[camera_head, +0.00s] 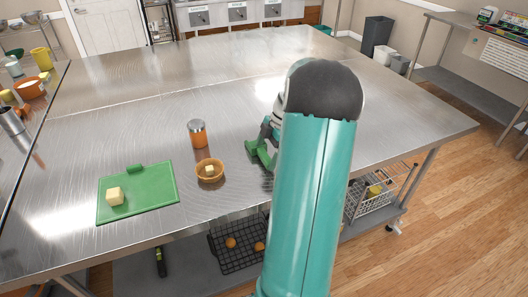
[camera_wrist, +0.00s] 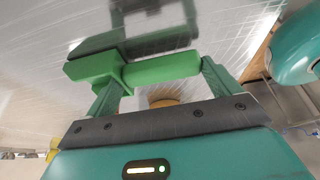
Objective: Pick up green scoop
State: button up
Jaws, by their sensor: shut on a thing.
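The green scoop (camera_head: 258,153) shows in the head view at the middle of the steel table, partly hidden by my arm. In the wrist view the scoop (camera_wrist: 165,68) lies across the jaws, its thick green handle between the two fingers. My gripper (camera_wrist: 158,82) is shut on it. In the head view most of my gripper (camera_head: 268,143) is hidden behind my arm. I cannot tell whether the scoop touches the table or is just above it.
A green cutting board (camera_head: 150,190) with a yellow block lies farther left. The back of the steel table (camera_head: 150,75) is clear.

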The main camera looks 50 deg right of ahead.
jog(key=shift+r, duration=0.35)
notch_tip(320, 180, up, 2)
jog(key=shift+r, duration=0.2)
jog(key=s+a+r, duration=0.2)
jog(key=r, duration=0.1)
jog(key=s+a+r, duration=0.1)
jog(key=r, duration=0.1)
jog(key=shift+s+a+r, duration=0.1)
jog(key=shift+a+r, duration=0.05)
jog(key=shift+a, duration=0.1)
jog(key=s+a+r, duration=0.4)
jog(key=s+a, duration=0.2)
jog(key=a, duration=0.1)
jog(key=shift+s+r, duration=0.15)
jog(key=o, duration=0.5)
jog(key=shift+d, duration=0.1)
jog(key=c, duration=0.5)
